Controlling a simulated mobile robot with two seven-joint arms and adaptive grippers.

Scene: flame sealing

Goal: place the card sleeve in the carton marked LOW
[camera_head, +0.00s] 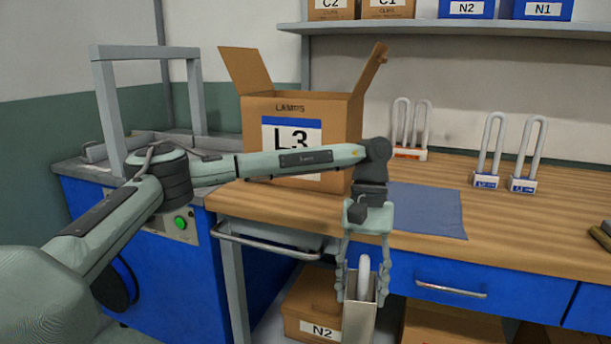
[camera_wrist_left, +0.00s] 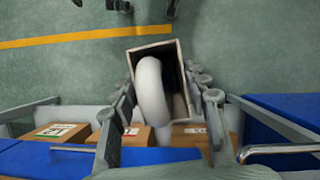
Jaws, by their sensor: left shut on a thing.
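My left gripper (camera_head: 360,295) is shut on the card sleeve (camera_head: 358,322) and holds it in front of the bench's front edge. The sleeve is a pale, open-topped box, upright in the head view. The white rounded end of a lamp tube (camera_head: 364,268) sticks up inside it. In the left wrist view the sleeve (camera_wrist_left: 184,107) sits between the fingers, with the white tube (camera_wrist_left: 151,95) in its opening. I can read no LOW mark on any carton. My right gripper is not in view.
An open carton marked L3 (camera_head: 340,122) stands on the bench behind my left arm. A blue mat (camera_head: 427,210) and several lamps (camera_head: 487,165) are to its right. Below the bench is a carton marked N2 (camera_head: 304,315). Cartons (camera_wrist_left: 138,137) also show in the left wrist view.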

